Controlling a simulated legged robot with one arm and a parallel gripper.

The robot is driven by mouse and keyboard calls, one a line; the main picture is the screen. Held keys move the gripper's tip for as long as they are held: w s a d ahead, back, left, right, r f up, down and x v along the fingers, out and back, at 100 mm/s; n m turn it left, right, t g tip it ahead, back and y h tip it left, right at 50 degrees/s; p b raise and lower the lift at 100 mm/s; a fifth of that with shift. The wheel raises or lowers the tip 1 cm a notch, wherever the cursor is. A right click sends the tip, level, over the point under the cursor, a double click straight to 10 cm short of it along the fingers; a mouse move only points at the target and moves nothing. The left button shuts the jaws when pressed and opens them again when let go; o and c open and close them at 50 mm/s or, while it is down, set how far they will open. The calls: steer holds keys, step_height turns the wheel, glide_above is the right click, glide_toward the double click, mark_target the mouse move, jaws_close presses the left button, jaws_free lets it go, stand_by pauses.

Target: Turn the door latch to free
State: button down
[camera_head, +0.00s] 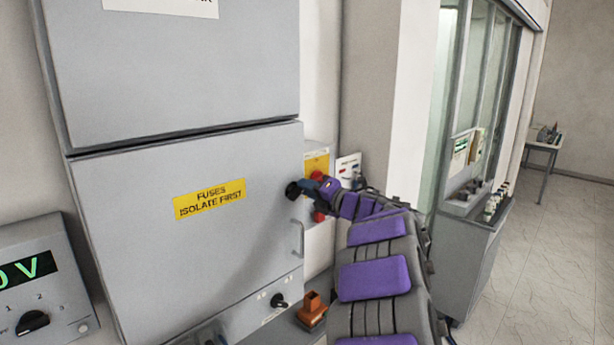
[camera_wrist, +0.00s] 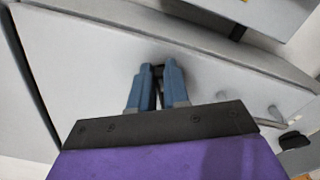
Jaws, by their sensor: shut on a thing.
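The grey cabinet door (camera_head: 150,240) carries a yellow label (camera_head: 209,199) reading "FUSES ISOLATE FIRST". The dark door latch (camera_head: 293,190) is a small knob near the door's right edge, above the door's pull handle (camera_head: 298,238). My gripper (camera_head: 304,187) reaches it from the right. In the wrist view, the two blue fingers of my gripper (camera_wrist: 158,75) are shut on the dark latch (camera_wrist: 158,71), which shows only partly between their tips. The latch's exact angle cannot be told. The door (camera_wrist: 90,60) appears closed.
A dark rotary switch (camera_head: 279,301) sits below the door, with an orange block (camera_head: 312,309) beside it. A meter box (camera_head: 38,285) with a green display stands at left. Red knobs (camera_head: 319,216) are close to my wrist. Open floor (camera_head: 545,250) lies at right.

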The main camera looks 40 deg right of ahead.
steer(key=m+p, duration=0.1)
steer(key=f+m+p, duration=0.1)
steer(key=m+p, duration=0.3)
steer(key=shift+d+f, duration=0.15)
steer(key=shift+f, duration=0.1)
steer(key=shift+m, duration=0.4)
steer(key=c, duration=1.1)
jaws_free()
steer(key=shift+w+d+f, duration=0.1)
steer(key=shift+d, duration=0.1)
steer(key=s+d, duration=0.1)
steer(key=s, duration=1.6)
steer(key=shift+s+d+b, duration=0.2)
steer(key=shift+d+b, duration=0.15)
steer(key=shift+b, duration=0.1)
steer(key=shift+w, duration=0.1)
